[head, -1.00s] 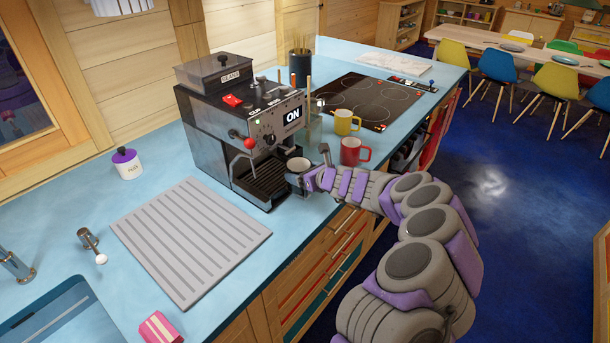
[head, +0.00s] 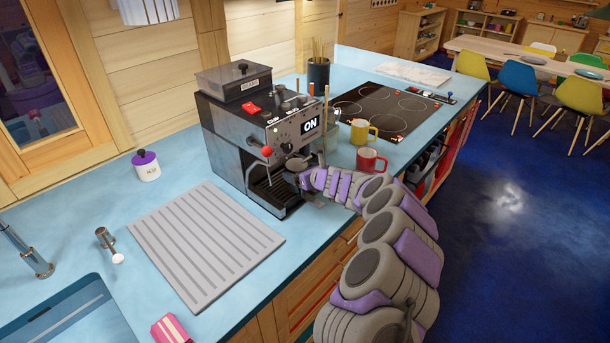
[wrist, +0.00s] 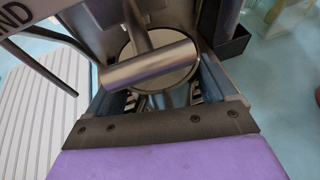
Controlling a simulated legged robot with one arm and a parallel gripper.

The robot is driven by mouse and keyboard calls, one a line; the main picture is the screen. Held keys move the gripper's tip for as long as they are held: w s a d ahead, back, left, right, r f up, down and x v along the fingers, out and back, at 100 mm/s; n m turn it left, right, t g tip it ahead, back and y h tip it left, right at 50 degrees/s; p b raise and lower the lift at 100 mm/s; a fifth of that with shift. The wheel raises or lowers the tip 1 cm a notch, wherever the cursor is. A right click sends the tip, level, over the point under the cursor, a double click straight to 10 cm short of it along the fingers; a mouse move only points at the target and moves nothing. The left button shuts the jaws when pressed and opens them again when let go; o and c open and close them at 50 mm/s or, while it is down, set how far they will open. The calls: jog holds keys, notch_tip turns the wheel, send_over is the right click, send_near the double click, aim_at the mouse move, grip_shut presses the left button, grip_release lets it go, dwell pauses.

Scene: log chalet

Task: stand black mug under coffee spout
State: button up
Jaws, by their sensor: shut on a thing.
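The black mug (head: 299,163) is held at the front of the coffee machine (head: 250,145). My gripper (head: 303,180) is shut on it from the right front, with my arm hiding much of it. In the wrist view the mug's round top (wrist: 180,76) lies just past the jaws of my gripper (wrist: 165,100). A metal spout piece (wrist: 150,66) crosses over that top, so the mug is at least partly beneath it. Whether the mug's base touches the drip tray (head: 272,190) is hidden.
A red mug (head: 370,160) and a yellow mug (head: 359,132) stand to the right on the blue counter, before the black hob (head: 385,108). A ribbed grey mat (head: 205,240) lies left of the machine. A lidded purple-topped jar (head: 146,166) stands further left.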

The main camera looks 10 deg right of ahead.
aim_at(292, 169)
jog(key=shift+w+a, duration=0.75)
jog(key=shift+a, duration=0.35)
jog(key=shift+w+a, duration=0.25)
jog(key=shift+w, duration=0.35)
jog(key=shift+d+f, duration=0.15)
jog(key=shift+f, duration=0.15)
jog(key=o, duration=1.1)
jog(key=shift+a, duration=0.2)
jog(key=shift+s+d, duration=0.1)
